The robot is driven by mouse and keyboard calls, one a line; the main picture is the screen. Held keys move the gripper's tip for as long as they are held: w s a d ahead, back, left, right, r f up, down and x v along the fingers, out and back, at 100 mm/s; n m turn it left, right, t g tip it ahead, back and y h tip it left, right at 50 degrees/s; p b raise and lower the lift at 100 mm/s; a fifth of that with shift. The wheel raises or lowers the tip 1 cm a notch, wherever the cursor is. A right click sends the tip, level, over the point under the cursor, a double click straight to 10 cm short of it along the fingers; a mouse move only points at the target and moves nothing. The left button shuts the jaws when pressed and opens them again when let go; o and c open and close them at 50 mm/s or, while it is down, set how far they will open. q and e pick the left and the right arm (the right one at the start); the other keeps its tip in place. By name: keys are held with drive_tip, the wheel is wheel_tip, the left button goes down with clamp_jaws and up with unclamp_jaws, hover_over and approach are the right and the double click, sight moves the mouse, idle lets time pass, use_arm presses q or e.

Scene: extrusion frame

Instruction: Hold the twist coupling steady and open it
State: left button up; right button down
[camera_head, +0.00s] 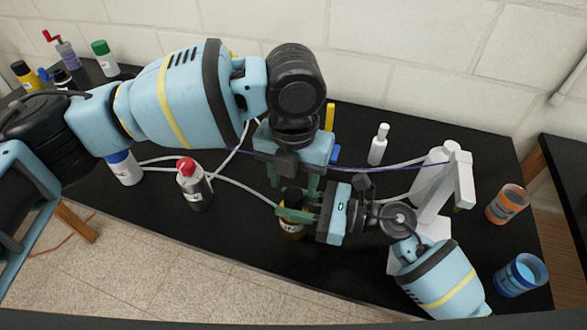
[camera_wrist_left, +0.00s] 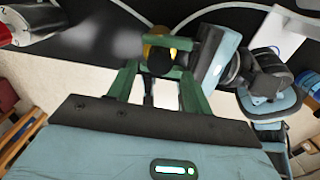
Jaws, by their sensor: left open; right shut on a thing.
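The twist coupling appears as an upright bottle-like piece with a black top (camera_head: 291,196) and a yellow, labelled lower body (camera_head: 292,231). My right gripper (camera_head: 292,213) comes in from the right, with its green fingers shut around it below the black top. My left gripper (camera_head: 293,183) points down from above and is open. In the left wrist view the black top (camera_wrist_left: 160,61) shows between the tips of my left gripper (camera_wrist_left: 161,72), with yellow behind it. I cannot tell whether the left fingers touch it.
A red-capped bottle (camera_head: 193,186) and a blue-and-white bottle (camera_head: 124,168) stand left. A white bottle (camera_head: 378,145) stands behind right. An orange jar (camera_head: 507,204) and a blue jar (camera_head: 520,275) are far right. Pale hoses (camera_head: 240,187) cross the black table (camera_head: 330,268).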

sight(293, 194)
use_arm(q)
drive_tip(key=shift+f, duration=2.9)
drive_tip(key=c, duration=1)
drive_tip(key=shift+n, duration=1.6)
drive_tip(key=o, duration=1.1)
drive_tip(key=shift+c, duration=0.2)
drive_tip(key=shift+r, duration=0.1)
